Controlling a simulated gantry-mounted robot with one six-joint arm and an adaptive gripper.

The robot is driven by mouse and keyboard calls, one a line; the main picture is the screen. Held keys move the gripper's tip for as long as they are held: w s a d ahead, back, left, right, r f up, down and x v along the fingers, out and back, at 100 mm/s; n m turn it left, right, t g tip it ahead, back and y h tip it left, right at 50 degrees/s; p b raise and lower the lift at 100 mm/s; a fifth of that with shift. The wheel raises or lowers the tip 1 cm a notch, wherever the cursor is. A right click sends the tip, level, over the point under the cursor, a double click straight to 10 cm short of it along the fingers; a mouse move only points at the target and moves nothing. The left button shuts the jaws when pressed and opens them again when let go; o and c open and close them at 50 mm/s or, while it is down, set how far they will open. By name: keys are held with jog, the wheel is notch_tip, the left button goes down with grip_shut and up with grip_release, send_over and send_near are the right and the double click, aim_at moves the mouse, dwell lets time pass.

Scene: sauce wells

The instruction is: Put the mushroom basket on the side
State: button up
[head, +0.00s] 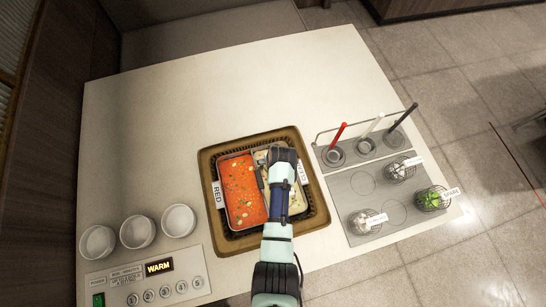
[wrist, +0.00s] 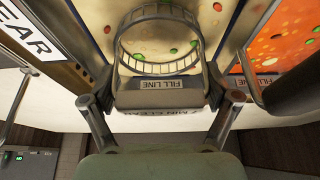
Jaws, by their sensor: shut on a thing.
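My gripper (wrist: 160,103) is shut on the tab of a wire basket (wrist: 160,68), whose round metal band shows in the wrist view. The basket is over or in the pale broth of the CLEAR well (wrist: 88,22); how deep it sits I cannot tell. Green and red bits show through the ring. In the head view my gripper (head: 276,158) is over the CLEAR well (head: 298,202) and hides most of the basket.
The RED well (head: 242,190) adjoins on the left. A grey panel (head: 352,190) on the right bears several wire baskets, one marked SPARE (head: 432,199), with upright ladles in a rack (head: 366,147) behind. White bowls (head: 137,231) stand front left. The back counter (head: 235,85) is clear.

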jog(key=shift+f, duration=0.35)
dwell(0.4)
jog(key=o, duration=1.1)
jog(key=shift+c, duration=0.2)
notch_tip(320, 180, up, 11)
jog(key=p, duration=1)
jog(key=shift+r+p, duration=0.15)
jog(key=shift+p, duration=0.2)
